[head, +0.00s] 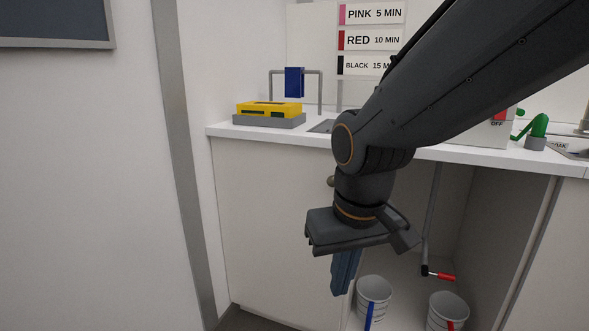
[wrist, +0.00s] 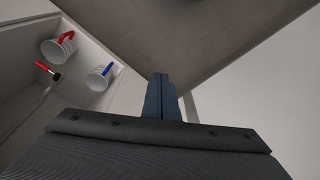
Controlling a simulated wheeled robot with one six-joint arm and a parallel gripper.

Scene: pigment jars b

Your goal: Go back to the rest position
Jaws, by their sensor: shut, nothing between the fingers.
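My gripper (head: 344,274) hangs below my arm in the head view, in front of the open cabinet under the counter. Its blue-grey fingers are together with nothing between them. In the wrist view the closed fingers (wrist: 161,97) stick out from the dark gripper body and touch nothing that I can see. My arm crosses the upper right of the head view and hides part of the counter and of the black sign.
Two grey buckets, one with a blue handle (head: 369,316) and one with a red handle (head: 450,326), stand in the cabinet beside a red-handled pipe valve (head: 440,275).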

